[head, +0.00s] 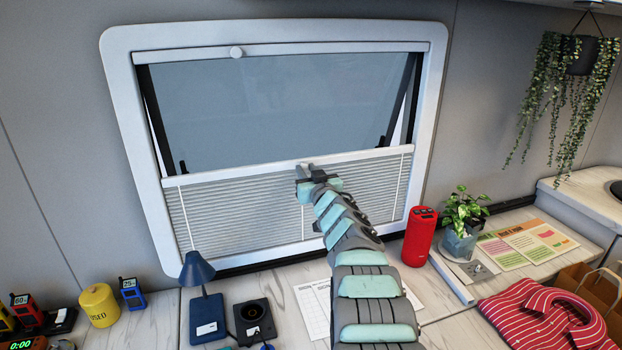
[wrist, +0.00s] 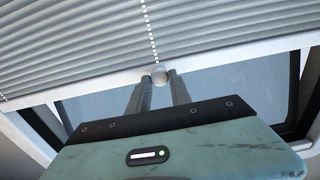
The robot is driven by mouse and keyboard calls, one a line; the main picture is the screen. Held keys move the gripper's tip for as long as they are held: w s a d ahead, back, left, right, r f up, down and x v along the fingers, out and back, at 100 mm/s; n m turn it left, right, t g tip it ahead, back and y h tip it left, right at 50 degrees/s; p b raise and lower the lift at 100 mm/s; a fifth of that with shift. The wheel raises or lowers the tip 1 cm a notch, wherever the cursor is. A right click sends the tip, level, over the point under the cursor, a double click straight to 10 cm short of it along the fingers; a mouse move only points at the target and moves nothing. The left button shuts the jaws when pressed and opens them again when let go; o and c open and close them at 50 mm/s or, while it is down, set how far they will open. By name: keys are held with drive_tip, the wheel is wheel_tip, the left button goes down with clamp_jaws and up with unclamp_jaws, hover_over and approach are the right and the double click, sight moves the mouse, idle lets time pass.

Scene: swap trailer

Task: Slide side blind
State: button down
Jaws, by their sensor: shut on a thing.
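The side blind (head: 245,210) is a pleated grey shade covering the lower part of the white-framed window (head: 118,75). Its white rail (head: 230,172) crosses the window a little below the middle, and the glass above it is uncovered. My gripper (head: 304,173) is at the middle of this rail. In the wrist view the pleats (wrist: 70,45) and the rail (wrist: 225,58) show close up. The arm hides part of the blind in the head view.
On the counter below stand a blue lamp (head: 197,270), a black device (head: 254,318), a red speaker (head: 419,236) and a potted plant (head: 463,212). A hanging plant (head: 570,90) is at the upper right.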

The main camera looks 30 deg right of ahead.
drive_tip(key=shift+r, duration=0.3)
drive_tip(key=c, duration=1.2)
unclamp_jaws()
